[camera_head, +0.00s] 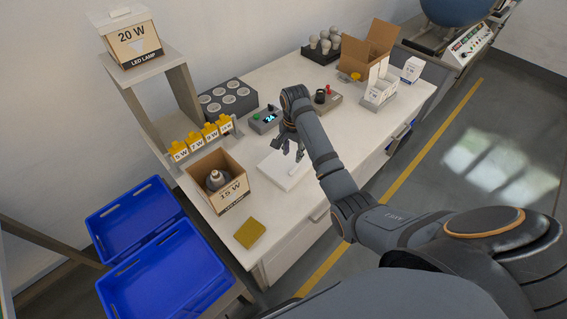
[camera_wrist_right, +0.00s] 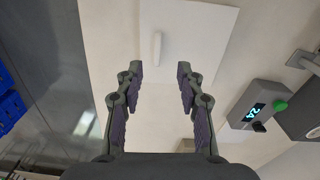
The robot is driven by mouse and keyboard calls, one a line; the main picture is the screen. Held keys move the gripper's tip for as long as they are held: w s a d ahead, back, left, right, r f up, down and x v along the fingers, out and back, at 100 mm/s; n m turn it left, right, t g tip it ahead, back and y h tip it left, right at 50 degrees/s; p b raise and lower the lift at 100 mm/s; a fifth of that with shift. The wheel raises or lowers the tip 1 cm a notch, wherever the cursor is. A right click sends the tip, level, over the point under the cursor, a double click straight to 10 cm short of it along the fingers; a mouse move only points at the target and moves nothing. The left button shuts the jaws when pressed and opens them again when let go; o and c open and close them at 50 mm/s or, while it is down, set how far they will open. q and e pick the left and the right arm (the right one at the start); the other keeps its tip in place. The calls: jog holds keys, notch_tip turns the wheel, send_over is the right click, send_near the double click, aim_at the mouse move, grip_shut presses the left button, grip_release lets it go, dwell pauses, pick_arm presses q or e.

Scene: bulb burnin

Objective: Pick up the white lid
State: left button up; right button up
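The white lid (camera_head: 278,176) is a flat white plate lying on the white workbench, partly hidden by my right gripper in the head view. In the right wrist view the lid (camera_wrist_right: 205,38) shows with a raised white bar handle (camera_wrist_right: 157,48) on it. My right gripper (camera_head: 290,153) is above the lid. In the right wrist view its fingers (camera_wrist_right: 157,78) are apart with nothing between them, and the handle lies just ahead of the gap. My left gripper is not in view.
A controller with a lit display (camera_head: 264,119) stands behind the lid. The open 15 W box (camera_head: 233,196) holding a lamp is to the left, near a yellow pad (camera_head: 249,233). An open carton (camera_head: 367,52) stands at the far right. Blue crates (camera_head: 165,280) are off the bench.

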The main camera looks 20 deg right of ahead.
jog(key=r, duration=0.1)
send_over(292, 171)
jog(key=w, duration=0.1)
jog(key=shift+m, duration=0.3)
notch_tip(292, 171, down, 4)
jog(key=shift+f+p, duration=0.1)
jog(key=shift+p, duration=0.3)
jog(key=shift+f, duration=0.6)
jog(key=f, duration=0.2)
jog(key=s+f+p, duration=0.1)
jog(key=f, duration=0.1)
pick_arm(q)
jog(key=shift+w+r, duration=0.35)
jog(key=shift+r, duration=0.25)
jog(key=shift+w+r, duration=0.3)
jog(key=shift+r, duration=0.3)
pick_arm(e)
jog(key=shift+w+f, duration=0.1)
jog(key=shift+f, duration=0.35)
jog(key=shift+c, duration=0.4)
grip_shut()
